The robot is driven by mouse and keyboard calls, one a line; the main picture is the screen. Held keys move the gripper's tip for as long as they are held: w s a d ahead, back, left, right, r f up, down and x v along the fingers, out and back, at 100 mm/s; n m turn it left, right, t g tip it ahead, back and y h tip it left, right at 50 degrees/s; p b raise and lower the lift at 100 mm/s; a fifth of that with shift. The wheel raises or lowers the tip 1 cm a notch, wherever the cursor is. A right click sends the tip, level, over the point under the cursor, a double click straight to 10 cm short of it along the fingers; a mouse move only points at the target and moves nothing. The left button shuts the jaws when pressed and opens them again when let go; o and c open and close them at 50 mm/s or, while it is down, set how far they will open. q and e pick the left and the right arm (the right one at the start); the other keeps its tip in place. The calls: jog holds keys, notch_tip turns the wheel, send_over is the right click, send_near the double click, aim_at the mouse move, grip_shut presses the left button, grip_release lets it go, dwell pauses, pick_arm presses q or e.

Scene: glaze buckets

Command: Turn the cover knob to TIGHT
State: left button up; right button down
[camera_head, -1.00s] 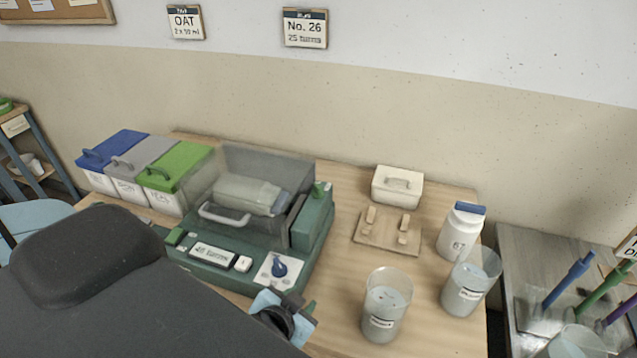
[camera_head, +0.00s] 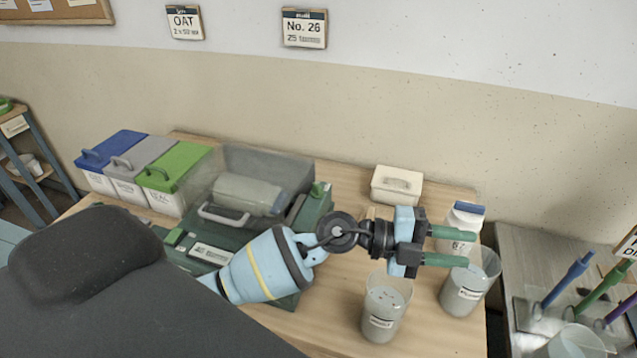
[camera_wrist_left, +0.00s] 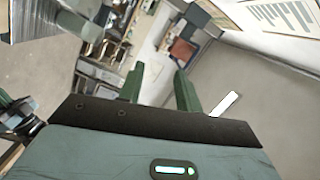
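The green machine (camera_head: 318,207) stands on the table with a clear grey cover (camera_head: 265,165) and a pale jar (camera_head: 247,192) under it. The cover handle (camera_head: 222,216) is at its front. The cover knob is hidden behind my left arm in the head view, so its setting cannot be read. My left gripper (camera_head: 465,247) is open and empty, to the right of the machine, its green fingers pointing right. In the left wrist view the fingers (camera_wrist_left: 159,72) are apart with nothing between them. My right gripper is not in view.
A white lidded bottle (camera_head: 462,218) and two clear buckets (camera_head: 382,322) (camera_head: 468,294) are near my left gripper in the picture. A white box (camera_head: 397,184) stands behind. Bins with blue, grey and green lids (camera_head: 180,165) stand left of the machine.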

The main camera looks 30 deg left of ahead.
pick_arm(q)
notch_tip(320, 180, down, 5)
jog(key=w+a+m+g+y, duration=0.2)
jog(key=w+a+g+y, duration=0.1)
jog(key=y, duration=0.2)
jog(key=n+g+y, duration=0.1)
jog(key=n+y, duration=0.5)
jog(key=y, duration=1)
send_near(318, 185)
jog(key=shift+g+h, duration=0.3)
jog(key=shift+a+b+x, duration=0.15)
jog(key=shift+x, duration=2)
jog(key=shift+a+b+x, duration=0.1)
jog(key=shift+b+x, duration=0.05)
jog(key=shift+x, duration=2)
jog(key=shift+w+r, duration=0.1)
grip_shut()
